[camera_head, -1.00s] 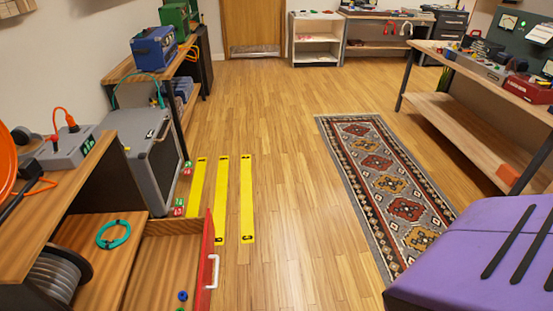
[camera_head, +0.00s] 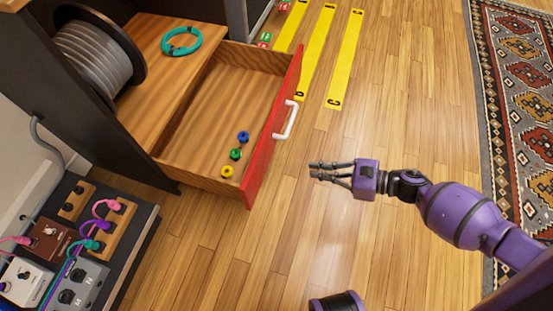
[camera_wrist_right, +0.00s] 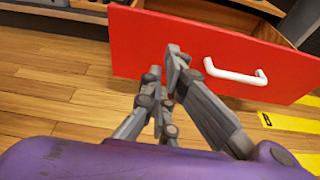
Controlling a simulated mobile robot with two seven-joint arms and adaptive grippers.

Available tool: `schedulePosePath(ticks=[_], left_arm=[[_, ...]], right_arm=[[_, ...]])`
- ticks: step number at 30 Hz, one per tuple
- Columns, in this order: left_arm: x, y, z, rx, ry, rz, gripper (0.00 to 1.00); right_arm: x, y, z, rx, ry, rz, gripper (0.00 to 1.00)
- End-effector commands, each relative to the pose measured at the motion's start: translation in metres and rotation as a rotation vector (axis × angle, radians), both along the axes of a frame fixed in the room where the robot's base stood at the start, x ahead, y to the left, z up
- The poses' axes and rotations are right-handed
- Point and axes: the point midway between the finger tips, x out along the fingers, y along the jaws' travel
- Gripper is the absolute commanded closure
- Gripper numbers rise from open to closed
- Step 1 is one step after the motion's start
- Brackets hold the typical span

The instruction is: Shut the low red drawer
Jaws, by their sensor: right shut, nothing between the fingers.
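The low red drawer (camera_head: 267,135) is pulled well out of its wooden cabinet. Its red front has a white handle (camera_head: 286,120). Blue, green and yellow small round pieces (camera_head: 236,154) lie inside. My right gripper (camera_head: 313,170) is shut and empty, to the right of the drawer front and near the handle, apart from it in the head view. In the right wrist view the shut fingers (camera_wrist_right: 165,75) point toward the red front (camera_wrist_right: 215,50), left of the white handle (camera_wrist_right: 235,73). Contact cannot be made out there. My left gripper is not in view.
A teal cable coil (camera_head: 181,41) lies on the shelf board beside the drawer, next to a grey cable reel (camera_head: 95,58). A pedal board (camera_head: 75,250) with pedals and plugs stands at lower left. Yellow floor strips (camera_head: 345,60) and a patterned rug (camera_head: 515,90) lie beyond; the wooden floor between is clear.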

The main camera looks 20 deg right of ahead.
Motion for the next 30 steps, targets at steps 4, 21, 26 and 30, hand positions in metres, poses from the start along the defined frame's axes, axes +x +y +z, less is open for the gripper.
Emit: schedulePosePath(ticks=[4, 21, 26, 30], left_arm=[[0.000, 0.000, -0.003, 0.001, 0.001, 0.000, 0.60], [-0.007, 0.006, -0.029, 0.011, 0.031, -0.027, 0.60], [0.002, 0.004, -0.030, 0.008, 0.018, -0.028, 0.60], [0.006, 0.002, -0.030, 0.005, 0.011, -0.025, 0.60]], right_arm=[[0.008, 0.009, -0.004, -0.009, -0.016, 0.015, 1.00], [0.067, 0.096, -0.030, -0.006, -0.014, 0.012, 1.00], [0.075, 0.108, -0.030, -0.007, -0.013, 0.010, 1.00], [0.077, 0.112, -0.030, -0.008, -0.011, 0.011, 1.00]])
